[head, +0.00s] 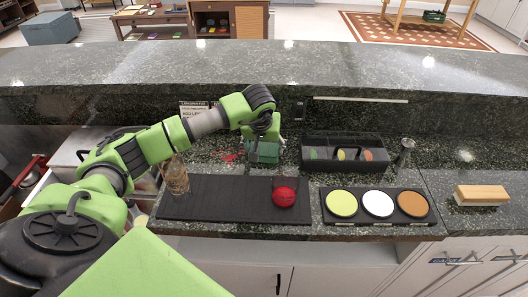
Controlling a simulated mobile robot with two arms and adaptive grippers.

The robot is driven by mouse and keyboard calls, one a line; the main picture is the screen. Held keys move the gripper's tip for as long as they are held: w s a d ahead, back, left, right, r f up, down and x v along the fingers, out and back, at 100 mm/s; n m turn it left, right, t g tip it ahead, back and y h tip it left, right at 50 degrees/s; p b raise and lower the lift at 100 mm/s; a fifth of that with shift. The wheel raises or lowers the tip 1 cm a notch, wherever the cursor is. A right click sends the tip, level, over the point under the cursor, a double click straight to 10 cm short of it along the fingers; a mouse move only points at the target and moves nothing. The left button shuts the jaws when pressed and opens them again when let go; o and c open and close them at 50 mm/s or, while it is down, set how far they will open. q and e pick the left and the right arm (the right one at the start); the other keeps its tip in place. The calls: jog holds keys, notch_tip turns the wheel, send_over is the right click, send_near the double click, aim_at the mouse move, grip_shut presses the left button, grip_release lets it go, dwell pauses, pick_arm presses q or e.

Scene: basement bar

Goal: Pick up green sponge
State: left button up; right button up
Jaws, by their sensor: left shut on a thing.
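The green sponge (264,153) is a small dark green block near the back of the counter, just behind the black mat. My left gripper (264,139) reaches down over it from above and is shut on it. The fingertips are small here and partly hidden by the wrist. I cannot tell whether the sponge still touches the counter. My right gripper is not in view.
A black mat (225,198) lies in front, with a red ball (284,196) on it and a glass (175,178) at its left. To the right are a black caddy (316,159), a tray (380,217) of three coloured discs and a wooden brush (481,194). A raised stone ledge (330,68) runs behind.

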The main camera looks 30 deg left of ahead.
aim_at(264, 145)
pick_arm(q)
jog(key=shift+w+r+b, duration=0.1)
jog(key=shift+r+b, duration=0.2)
jog(key=shift+r, duration=0.1)
notch_tip(264, 145, up, 3)
jog(key=shift+a+f+b, duration=0.15)
jog(key=shift+f+b, duration=0.05)
jog(key=shift+b, duration=0.6)
jog(key=s+a+r+b, duration=0.2)
jog(key=s+r, duration=0.2)
jog(key=s, duration=0.2)
jog(key=s+a+r+b, duration=0.2)
jog(key=s+a+r, duration=0.1)
jog(key=s+r, duration=0.2)
jog(key=shift+s+a+r, duration=0.3)
jog(key=shift+s, duration=0.65)
